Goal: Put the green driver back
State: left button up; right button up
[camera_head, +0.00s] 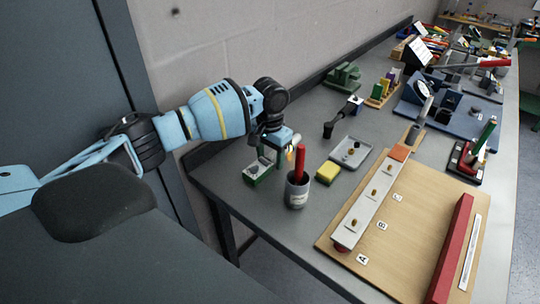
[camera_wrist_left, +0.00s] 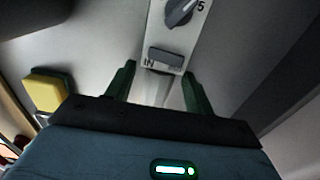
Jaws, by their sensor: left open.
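A green-handled tool (camera_head: 485,134), which may be the green driver, leans in a small red and black stand (camera_head: 466,164) at the right of the bench in the head view. A grey cup (camera_head: 297,193) near the front left holds a red-handled tool (camera_head: 300,162). My left gripper (camera_head: 283,145) is above the bench, behind the cup, beside a small green and white box (camera_head: 258,169). In the left wrist view its two dark green fingers (camera_wrist_left: 158,84) are apart, with nothing clearly held between them. A panel with a knob (camera_wrist_left: 180,12) and an "IN" label lies beyond them. My right gripper is out of view.
A yellow sponge (camera_head: 327,172) and a grey tray (camera_head: 352,153) lie right of the cup. A wooden board (camera_head: 405,238) with a white strip and red bar fills the front right. Blue equipment (camera_head: 455,112) and clutter stand farther back. A wall is behind.

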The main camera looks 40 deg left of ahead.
aim_at(270, 156)
pick_arm(q)
jog(key=shift+r, duration=0.15)
notch_tip(270, 156, up, 12)
jog(key=shift+p, duration=0.4)
jog(key=shift+f, duration=0.2)
dwell(0.3)
